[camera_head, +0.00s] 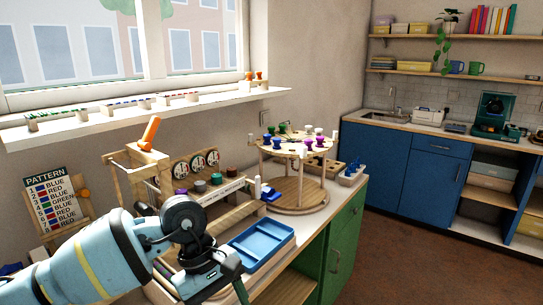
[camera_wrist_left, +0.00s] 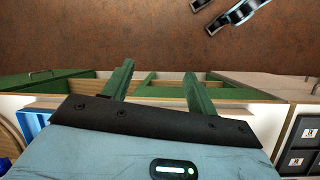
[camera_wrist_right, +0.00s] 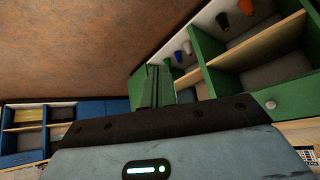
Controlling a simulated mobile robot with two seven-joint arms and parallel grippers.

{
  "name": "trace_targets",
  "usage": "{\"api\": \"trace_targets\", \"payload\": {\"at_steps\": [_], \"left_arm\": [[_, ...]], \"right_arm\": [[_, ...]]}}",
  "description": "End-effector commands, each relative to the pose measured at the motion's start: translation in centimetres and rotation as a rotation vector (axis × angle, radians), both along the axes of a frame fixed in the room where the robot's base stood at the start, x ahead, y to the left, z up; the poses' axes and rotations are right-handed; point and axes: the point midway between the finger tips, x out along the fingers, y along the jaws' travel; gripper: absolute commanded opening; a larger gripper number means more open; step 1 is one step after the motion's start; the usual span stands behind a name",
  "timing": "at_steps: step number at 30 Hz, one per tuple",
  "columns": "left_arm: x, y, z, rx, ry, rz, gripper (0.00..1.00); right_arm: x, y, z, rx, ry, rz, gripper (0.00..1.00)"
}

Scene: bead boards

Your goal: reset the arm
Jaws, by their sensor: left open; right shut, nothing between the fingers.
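My left arm (camera_head: 105,258) comes in from the lower left of the head view, light blue with a yellow band and a black joint, in front of the workbench. My left gripper (camera_wrist_left: 157,76) shows in the left wrist view with its two green fingers spread apart and nothing between them; the bench front and brown floor lie beyond. My right gripper (camera_wrist_right: 152,86) shows in the right wrist view with its green fingers together and empty, before a green open-shelved cabinet (camera_wrist_right: 205,75). The right arm does not show in the head view.
The bench holds a pattern board (camera_head: 51,203), a blue tray (camera_head: 262,243) and a round wooden stand (camera_head: 300,192) with coloured pegs. A white window shelf (camera_head: 150,112) runs above. Blue cabinets (camera_head: 420,165) stand at the back right. The brown floor (camera_head: 440,250) is clear.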

Motion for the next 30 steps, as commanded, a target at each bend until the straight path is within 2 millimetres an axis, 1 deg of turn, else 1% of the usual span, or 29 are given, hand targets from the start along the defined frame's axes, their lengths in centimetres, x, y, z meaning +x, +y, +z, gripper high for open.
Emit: {"api": "trace_targets", "payload": {"at_steps": [1, 3, 6, 10, 12, 15, 19, 23, 26, 29, 30], "left_arm": [[-1.1, -1.4, -0.6, -0.060, 0.050, 0.020, 0.58], [-2.7, -3.5, -1.2, -0.156, 0.129, 0.061, 0.58], [-5.3, -6.6, -1.6, -0.308, 0.277, 0.144, 0.58], [-8.1, -10.1, -1.0, -0.504, 0.501, 0.283, 0.58], [-9.2, -11.4, -0.3, -0.598, 0.632, 0.365, 0.58], [-10.2, -12.8, 0.8, -0.723, 0.831, 0.493, 0.58], [-10.6, -13.6, 2.0, -0.864, 1.104, 0.672, 0.58], [-10.2, -13.1, 2.6, -0.982, 1.392, 0.861, 0.58], [-9.5, -11.9, 2.3, -1.058, 1.621, 1.015, 0.58], [-8.7, -10.3, 1.3, -1.122, 1.855, 1.170, 0.58], [-8.5, -9.5, 0.7, -1.145, 1.949, 1.233, 0.58]], "right_arm": [[0.3, 0.0, 0.3, 0.000, -0.008, 0.000, 0.00], [0.5, 0.0, 0.6, 0.000, -0.013, 0.000, 0.00], [0.5, 0.0, 0.9, 0.000, -0.015, -0.001, 0.00], [0.3, -0.1, 1.2, -0.002, -0.014, 0.001, 0.00], [0.3, -0.1, 1.5, -0.003, -0.015, 0.001, 0.00], [0.4, -0.2, 1.8, -0.003, -0.019, 0.002, 0.00], [0.5, -0.2, 2.2, -0.004, -0.024, 0.003, 0.00], [0.7, -0.3, 2.5, -0.007, -0.029, 0.003, 0.00], [1.0, -0.4, 2.9, -0.008, -0.035, 0.005, 0.00], [1.3, -0.4, 3.3, -0.008, -0.045, 0.005, 0.00], [1.5, -0.4, 3.5, -0.009, -0.050, 0.005, 0.00]]}}
